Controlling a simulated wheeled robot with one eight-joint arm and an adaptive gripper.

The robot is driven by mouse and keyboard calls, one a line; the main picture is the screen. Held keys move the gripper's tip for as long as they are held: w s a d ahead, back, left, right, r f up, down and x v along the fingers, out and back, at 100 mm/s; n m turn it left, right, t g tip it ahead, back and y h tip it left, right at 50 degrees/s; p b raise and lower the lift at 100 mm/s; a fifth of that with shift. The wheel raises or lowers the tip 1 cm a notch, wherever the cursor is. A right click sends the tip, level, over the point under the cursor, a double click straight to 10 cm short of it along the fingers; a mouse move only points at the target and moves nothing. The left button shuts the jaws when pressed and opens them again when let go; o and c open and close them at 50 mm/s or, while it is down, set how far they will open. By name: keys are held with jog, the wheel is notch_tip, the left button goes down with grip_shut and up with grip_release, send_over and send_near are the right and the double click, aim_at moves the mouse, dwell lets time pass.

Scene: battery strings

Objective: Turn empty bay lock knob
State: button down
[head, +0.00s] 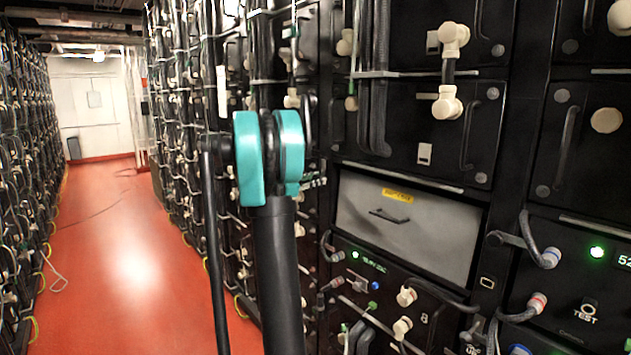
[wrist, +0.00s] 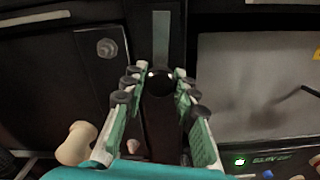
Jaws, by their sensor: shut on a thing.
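The empty bay shows as a plain grey panel (head: 440,232) with a dark handle and a yellow label in the head view. Its left part also shows at the right of the wrist view (wrist: 240,95). The lock knob (wrist: 158,84) is a dark round piece just left of the grey panel in the wrist view. My gripper (wrist: 161,72) is shut on this knob, with its green-and-white fingers on either side of it. In the head view my teal and black arm hides most of the gripper and the knob.
Black battery modules with cream connectors (head: 447,103) and cables stand above and beside the bay. Below it is a panel with a green light (head: 355,254). A cream connector (wrist: 76,143) is near my gripper.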

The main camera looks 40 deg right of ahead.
jog(key=m, duration=0.8)
jog(key=shift+m, duration=0.3)
jog(key=m, duration=0.4)
jog(key=shift+m, duration=2.1)
jog(key=c, duration=1.2)
grip_release()
jog(key=shift+a, duration=0.1)
jog(key=a, duration=0.8)
jog(key=s+a, duration=0.1)
jog(key=a, duration=0.2)
jog(key=shift+a, duration=0.4)
